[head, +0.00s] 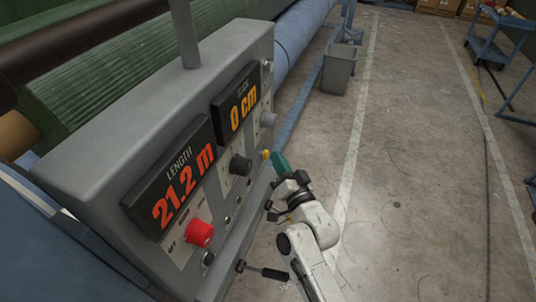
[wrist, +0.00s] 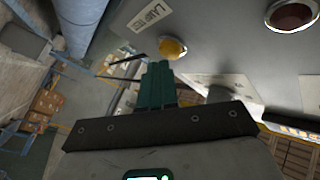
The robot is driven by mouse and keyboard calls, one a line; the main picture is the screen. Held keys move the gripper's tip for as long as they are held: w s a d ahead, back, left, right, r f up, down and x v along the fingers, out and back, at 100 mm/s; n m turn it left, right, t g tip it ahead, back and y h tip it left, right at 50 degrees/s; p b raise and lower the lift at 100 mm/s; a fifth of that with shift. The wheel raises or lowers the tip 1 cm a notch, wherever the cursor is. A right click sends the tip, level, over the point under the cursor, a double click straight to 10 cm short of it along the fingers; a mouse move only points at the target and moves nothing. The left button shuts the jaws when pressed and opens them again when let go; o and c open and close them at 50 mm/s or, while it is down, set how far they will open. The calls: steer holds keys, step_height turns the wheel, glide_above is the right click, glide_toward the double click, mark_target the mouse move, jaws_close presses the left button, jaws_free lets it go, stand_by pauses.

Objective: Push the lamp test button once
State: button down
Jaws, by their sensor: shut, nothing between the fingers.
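The lamp test button is a small yellow dome (wrist: 172,46) on the grey panel, beside a label reading "LAMP TEST" (wrist: 148,17) in the wrist view. In the head view the yellow button (head: 266,154) is at the panel's right part. My gripper (head: 278,158) has green fingers, shut and empty, with tips right at the button's right side. In the wrist view my gripper's fingertips (wrist: 158,65) are just below the button. I cannot tell whether they touch it.
The grey control panel (head: 120,150) carries a red knob (head: 200,232), a black knob (head: 241,165) and displays reading 21.2 m and 0 cm. A lever with a black handle (head: 268,273) sticks out below. A grey bin (head: 339,68) and blue carts stand farther off.

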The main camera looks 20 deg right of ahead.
steer(key=shift+w+a+p, duration=0.3)
steer(key=shift+a+p, duration=0.1)
stand_by(0.4)
stand_by(0.4)
steer(key=shift+s+d+b, duration=0.6)
steer(key=shift+d+b, duration=0.15)
steer(key=shift+b, duration=0.15)
steer(key=shift+s+d+b, duration=0.75)
steer(key=shift+d+b, duration=0.3)
steer(key=shift+b, duration=0.55)
steer(key=shift+s+d+b, duration=0.7)
steer(key=shift+d+b, duration=0.3)
steer(key=shift+b, duration=0.55)
